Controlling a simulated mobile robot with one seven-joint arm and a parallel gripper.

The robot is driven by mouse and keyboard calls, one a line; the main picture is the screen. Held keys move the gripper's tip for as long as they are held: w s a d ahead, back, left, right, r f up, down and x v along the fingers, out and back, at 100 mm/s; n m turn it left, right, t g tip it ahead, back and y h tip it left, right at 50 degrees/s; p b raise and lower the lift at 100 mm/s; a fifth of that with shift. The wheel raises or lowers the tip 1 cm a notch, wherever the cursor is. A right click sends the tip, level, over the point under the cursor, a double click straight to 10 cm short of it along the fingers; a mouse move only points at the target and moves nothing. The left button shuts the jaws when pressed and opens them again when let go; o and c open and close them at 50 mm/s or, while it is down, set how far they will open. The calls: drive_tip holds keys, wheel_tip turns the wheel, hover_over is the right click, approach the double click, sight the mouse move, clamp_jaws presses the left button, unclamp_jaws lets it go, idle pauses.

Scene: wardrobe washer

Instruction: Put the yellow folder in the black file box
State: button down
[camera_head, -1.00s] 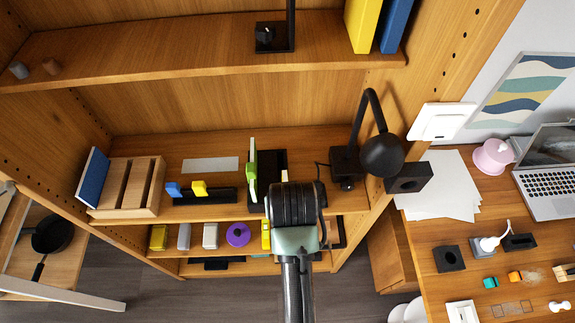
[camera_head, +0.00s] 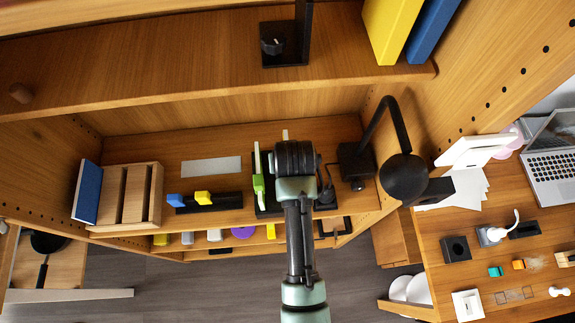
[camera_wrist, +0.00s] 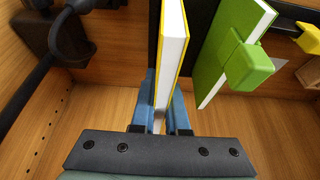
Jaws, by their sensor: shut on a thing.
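The yellow folder (camera_wrist: 170,60) is upright between the blue fingers of my gripper (camera_wrist: 160,112), which is shut on it. Its yellow cover and white edge show in the wrist view. In the head view my gripper (camera_head: 296,165) is over the middle shelf, and my arm hides most of the folder. The black file box (camera_head: 264,207) is on that shelf, partly hidden by my arm; dark parts of it show behind the folder in the wrist view (camera_wrist: 204,22). I cannot tell whether the folder is inside it.
A green folder (camera_head: 258,170) with a green block on it stands just left of my gripper. A black lamp (camera_head: 400,178) is close on the right. A wooden rack (camera_head: 127,195) stands left. Yellow and blue binders (camera_head: 393,28) stand on the upper shelf.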

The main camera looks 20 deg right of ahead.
drive_tip(key=shift+w+f, duration=0.1)
drive_tip(key=shift+f, duration=2.1)
drive_tip(key=shift+f, duration=0.2)
drive_tip(key=c, duration=0.9)
unclamp_jaws()
drive_tip(key=shift+r, duration=0.2)
drive_tip(key=shift+r, duration=0.5)
drive_tip(key=v, duration=1.1)
drive_tip(key=shift+s+a, duration=0.1)
drive_tip(key=shift+s, duration=0.15)
